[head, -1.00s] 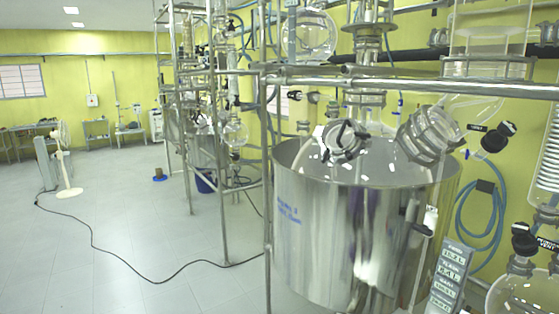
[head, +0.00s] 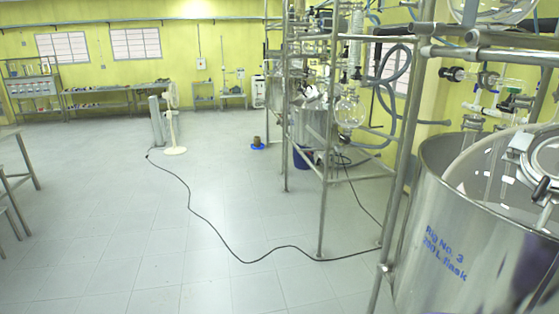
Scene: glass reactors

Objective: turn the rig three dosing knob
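A large steel vessel (head: 455,245) stands at the right edge, with blue writing on its side that reads "Rig No. 3" and "200 L flask". Its upper right part is cut off by the frame. A small black knob or valve handle (head: 452,74) sits on glass fittings above and behind the vessel's left rim. Another dark knob (head: 513,103) shows to the right of it. I cannot tell whether either one is the dosing knob. My gripper does not show.
A metal pipe frame (head: 408,150) stands in front of the vessel's left side. A black cable (head: 240,260) lies across the floor. A white fan (head: 172,120) and wall benches (head: 100,97) stand farther back. The tiled floor (head: 130,240) at the left is open.

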